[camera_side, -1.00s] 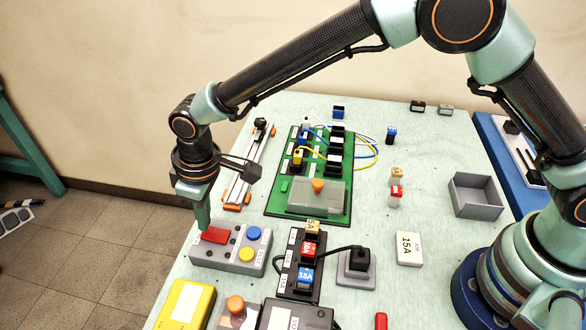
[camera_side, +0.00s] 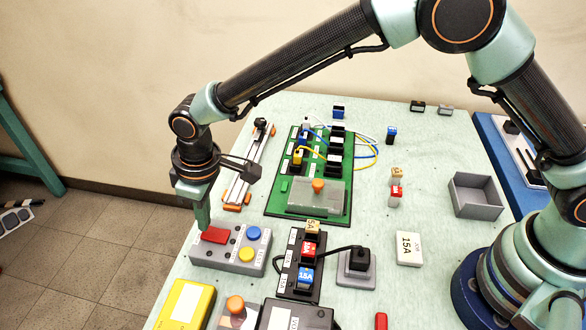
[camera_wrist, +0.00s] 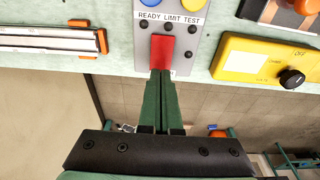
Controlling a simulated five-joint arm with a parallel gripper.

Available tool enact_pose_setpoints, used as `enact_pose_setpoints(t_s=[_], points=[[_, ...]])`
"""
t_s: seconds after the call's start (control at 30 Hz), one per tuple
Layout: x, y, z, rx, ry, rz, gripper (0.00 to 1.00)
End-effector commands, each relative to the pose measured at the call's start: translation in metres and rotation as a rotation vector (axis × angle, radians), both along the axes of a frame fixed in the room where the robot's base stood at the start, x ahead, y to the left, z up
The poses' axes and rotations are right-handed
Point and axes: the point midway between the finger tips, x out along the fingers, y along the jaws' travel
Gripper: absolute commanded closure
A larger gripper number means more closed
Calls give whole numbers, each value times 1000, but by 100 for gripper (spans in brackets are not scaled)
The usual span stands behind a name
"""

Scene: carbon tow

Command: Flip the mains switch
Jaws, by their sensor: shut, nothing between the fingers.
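The mains switch looks to be the red rocker (camera_side: 214,235) at the left end of a grey control box (camera_side: 232,262), which also carries a blue and a yellow button. The rocker also shows in the wrist view (camera_wrist: 162,52). My gripper (camera_side: 204,228) is shut and empty, with its green fingers pointing down at the rocker's left end. In the wrist view the fingertips (camera_wrist: 160,72) meet or overlap the rocker's near edge. I cannot tell whether they press on it. Part of the rocker's near end is hidden by the fingertips.
A fuse strip (camera_side: 299,265) stands right of the box. A green board (camera_side: 275,203) with wires and a rail (camera_side: 250,165) lie behind. A yellow meter (camera_side: 186,304) is in front, and a grey tray (camera_side: 476,196) is at the right. The table's left edge is close to the box.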

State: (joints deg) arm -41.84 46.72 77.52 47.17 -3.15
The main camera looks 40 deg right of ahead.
Motion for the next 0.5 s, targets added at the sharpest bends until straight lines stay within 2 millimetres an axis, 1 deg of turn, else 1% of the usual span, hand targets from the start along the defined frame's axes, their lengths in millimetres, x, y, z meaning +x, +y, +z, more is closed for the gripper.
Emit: enact_pose_setpoints(t_s=[0.5], points=[[0,0,-4,0,0,0,100]])
